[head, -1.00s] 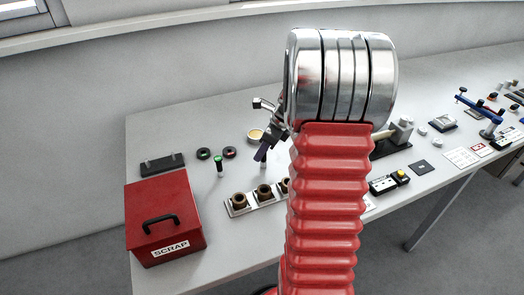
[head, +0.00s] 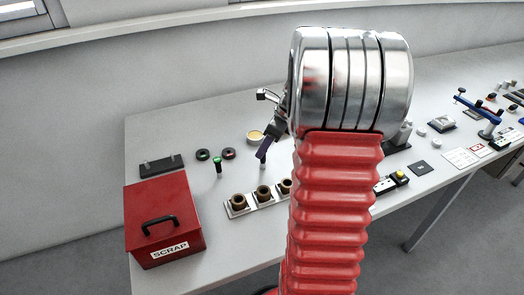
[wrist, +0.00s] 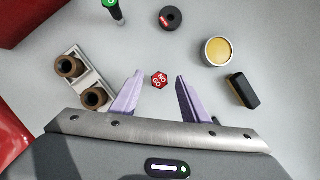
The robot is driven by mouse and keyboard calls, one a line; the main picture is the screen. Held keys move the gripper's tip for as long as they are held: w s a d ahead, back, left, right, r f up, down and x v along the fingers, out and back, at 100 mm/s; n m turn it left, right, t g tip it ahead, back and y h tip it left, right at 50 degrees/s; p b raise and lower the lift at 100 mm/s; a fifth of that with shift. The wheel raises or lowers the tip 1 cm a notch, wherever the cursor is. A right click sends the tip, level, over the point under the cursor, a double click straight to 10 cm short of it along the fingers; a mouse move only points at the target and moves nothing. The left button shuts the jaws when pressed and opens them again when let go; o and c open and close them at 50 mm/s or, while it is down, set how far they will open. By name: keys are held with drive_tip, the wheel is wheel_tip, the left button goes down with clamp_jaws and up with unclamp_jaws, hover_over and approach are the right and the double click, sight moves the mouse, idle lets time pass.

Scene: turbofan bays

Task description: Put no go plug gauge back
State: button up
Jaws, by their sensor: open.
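The no go plug gauge stands upright on the table, and its red hexagonal top marked NO GO (wrist: 159,80) faces the wrist camera. In the head view its lower part (head: 262,164) shows just below my gripper (head: 264,148). In the wrist view my gripper (wrist: 157,78) is open, with a purple finger on each side of the red top and gaps on both sides. A green-topped plug gauge (head: 218,165) stands to the left; it also shows at the top of the wrist view (wrist: 115,10).
A metal tray (head: 232,210) holds several brown bushings. A red SCRAP box (head: 165,215), a black block (head: 161,166) and two dark rings (head: 202,155) (head: 228,153) are at the left.

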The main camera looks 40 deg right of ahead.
drive_tip(key=v, duration=0.8)
drive_tip(key=shift+r, duration=0.1)
idle(0.4)
drive_tip(key=s+a+r+n+h, duration=0.1)
drive_tip(key=s+a+r+n, duration=0.1)
drive_tip(key=a+n, duration=0.6)
drive_tip(key=s+a+r+n, duration=0.1)
drive_tip(key=a+r+n, duration=0.3)
drive_tip(key=a, duration=0.6)
drive_tip(key=s+a+f+n+t+h, duration=0.1)
drive_tip(key=s+a+f+n, duration=0.1)
drive_tip(key=s+a+n, duration=0.9)
drive_tip(key=a+n, duration=0.3)
drive_tip(key=n, duration=0.4)
drive_tip(key=shift+s, duration=0.25)
drive_tip(key=shift+a, duration=0.15)
